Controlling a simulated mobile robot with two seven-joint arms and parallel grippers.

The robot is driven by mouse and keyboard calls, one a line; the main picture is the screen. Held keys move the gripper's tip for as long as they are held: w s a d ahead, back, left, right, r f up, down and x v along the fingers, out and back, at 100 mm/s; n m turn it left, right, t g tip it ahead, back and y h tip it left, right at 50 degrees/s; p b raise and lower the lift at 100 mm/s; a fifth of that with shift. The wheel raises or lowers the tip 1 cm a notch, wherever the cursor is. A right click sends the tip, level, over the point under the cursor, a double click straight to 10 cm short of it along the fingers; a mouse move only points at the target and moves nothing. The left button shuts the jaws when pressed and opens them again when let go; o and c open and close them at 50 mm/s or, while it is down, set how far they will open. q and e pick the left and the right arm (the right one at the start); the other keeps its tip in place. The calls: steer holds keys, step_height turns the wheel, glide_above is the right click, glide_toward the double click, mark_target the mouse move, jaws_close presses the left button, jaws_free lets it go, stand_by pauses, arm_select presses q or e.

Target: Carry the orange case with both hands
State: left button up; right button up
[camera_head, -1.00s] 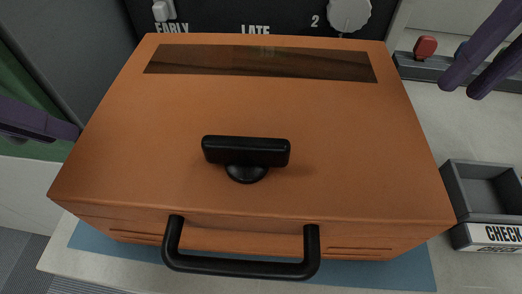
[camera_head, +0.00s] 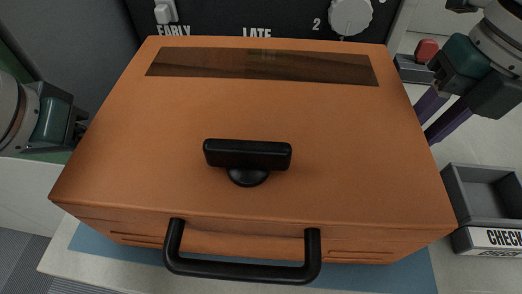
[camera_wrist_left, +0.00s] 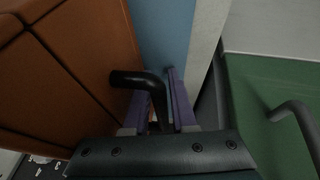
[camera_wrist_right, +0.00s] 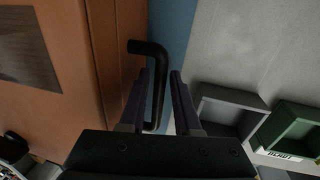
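The large orange case (camera_head: 330,130) sits closed on a blue mat (camera_head: 400,275), with a black front handle (camera_head: 240,270) and a black knob (camera_head: 247,155) on its lid. My left gripper is at the case's left side; its fingers are hidden there in the head view. In the left wrist view its open fingers (camera_wrist_left: 160,100) straddle a black side handle (camera_wrist_left: 140,80). My right gripper (camera_head: 440,118) points down at the case's right side. In the right wrist view its open fingers (camera_wrist_right: 162,95) have the other black side handle (camera_wrist_right: 150,50) between them. I see gaps beside both handles.
A grey tray (camera_head: 487,190) with a "CHECK" label stands close to the case's right. A black panel (camera_head: 230,15) marked EARLY and LATE, with a white knob (camera_head: 350,14), is behind the case. A red button (camera_head: 426,48) is at the back right.

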arm_select(q)
steer(key=shift+c, duration=0.2)
jaws_close()
arm_select(e)
jaws_close()
arm_select(q)
steer(key=shift+r, duration=0.1)
arm_select(e)
steer(key=shift+r, duration=0.1)
stand_by(0.8)
